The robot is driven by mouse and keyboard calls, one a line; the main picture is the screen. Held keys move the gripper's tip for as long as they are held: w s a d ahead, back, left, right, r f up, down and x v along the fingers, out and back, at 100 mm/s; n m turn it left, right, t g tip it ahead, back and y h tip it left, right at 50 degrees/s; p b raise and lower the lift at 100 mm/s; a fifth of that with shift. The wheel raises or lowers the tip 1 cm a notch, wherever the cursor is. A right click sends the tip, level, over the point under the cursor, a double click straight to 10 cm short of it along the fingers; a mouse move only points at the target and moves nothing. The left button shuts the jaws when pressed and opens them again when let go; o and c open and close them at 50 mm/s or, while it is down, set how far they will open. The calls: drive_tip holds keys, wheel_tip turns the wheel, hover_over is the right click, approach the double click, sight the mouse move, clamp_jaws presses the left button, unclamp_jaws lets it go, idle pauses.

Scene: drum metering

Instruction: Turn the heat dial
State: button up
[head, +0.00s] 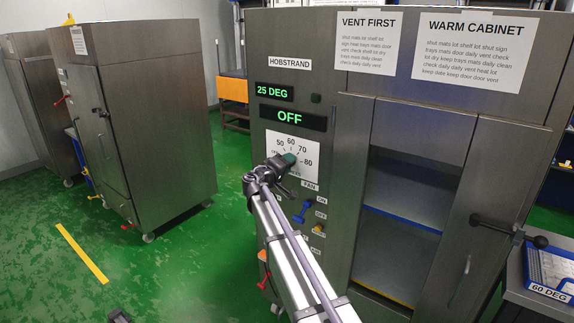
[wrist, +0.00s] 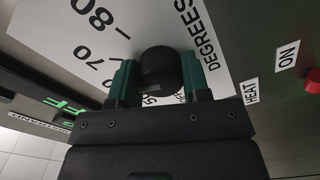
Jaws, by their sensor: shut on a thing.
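The heat dial (wrist: 158,66) is a round black knob on a white scale plate (wrist: 95,30). My gripper (wrist: 159,78) is shut on it, with one green finger on each side of the knob. In the head view my gripper (head: 287,162) is at the scale plate (head: 309,171) and hides most of the dial. The plate reads 50, 60, 70 and 80; I cannot tell where the dial points. The displays above read 25 DEG (head: 274,92) and OFF (head: 291,117).
The warm cabinet (head: 400,110) has a partly open front with shelves. Below the dial are a blue fan lever (head: 302,211) and a yellow knob (head: 318,228). A black-knobbed handle (head: 508,231) juts out at right.

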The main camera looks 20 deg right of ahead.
drive_tip(key=m, duration=1.2)
idle(0.6)
drive_tip(key=o, duration=0.9)
drive_tip(key=shift+o, duration=0.2)
drive_tip(key=v, duration=1)
drive_tip(key=shift+s+a, duration=0.2)
drive_tip(key=shift+a, duration=0.15)
